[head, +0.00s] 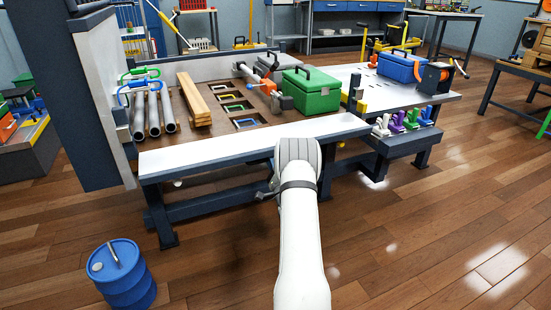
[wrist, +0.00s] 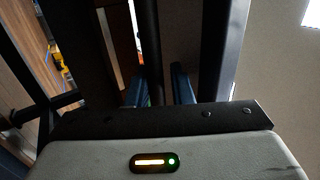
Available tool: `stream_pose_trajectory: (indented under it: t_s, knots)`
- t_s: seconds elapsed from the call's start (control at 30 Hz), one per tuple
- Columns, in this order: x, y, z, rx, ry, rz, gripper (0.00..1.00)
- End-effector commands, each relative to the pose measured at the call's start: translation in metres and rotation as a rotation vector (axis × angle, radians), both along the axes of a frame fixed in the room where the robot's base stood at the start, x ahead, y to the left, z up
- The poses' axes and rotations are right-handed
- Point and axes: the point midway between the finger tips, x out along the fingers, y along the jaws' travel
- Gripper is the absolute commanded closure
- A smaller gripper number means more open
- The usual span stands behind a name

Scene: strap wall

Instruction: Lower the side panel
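A long panel (head: 240,147) runs along the near side of the bench-like bed. Its white face is turned up and its dark edge faces me, so it appears folded outward, nearly flat. My arm reaches to its near edge. My gripper is hidden behind my wrist in the head view. In the wrist view my gripper (wrist: 160,88) shows two bluish fingers standing apart. A dark bar (wrist: 149,40) runs up between or just behind them; I cannot tell whether they touch it. The panel's latch or handle cannot be made out.
The bed (head: 215,140) carries grey pipes (head: 153,113), wood planks (head: 194,98) and a green toolbox (head: 311,89). A tall dark-edged wall (head: 95,95) stands at left. A blue drum (head: 122,275) stands front left. A white side table (head: 355,73) is at right. Floor at front right is clear.

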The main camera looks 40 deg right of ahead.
Motion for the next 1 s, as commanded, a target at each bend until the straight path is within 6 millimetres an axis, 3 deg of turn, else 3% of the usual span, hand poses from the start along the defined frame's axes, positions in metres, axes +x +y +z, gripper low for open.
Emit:
stream_pose_trajectory:
  t_s: [0.17, 0.6, 1.0]
  knots:
    - [-0.01, -0.001, -0.005, 0.002, 0.003, -0.006, 0.81]
    - [-0.063, 0.014, -0.04, 0.001, 0.003, 0.001, 0.81]
    - [-0.067, 0.015, -0.043, -0.001, 0.0, 0.001, 0.81]
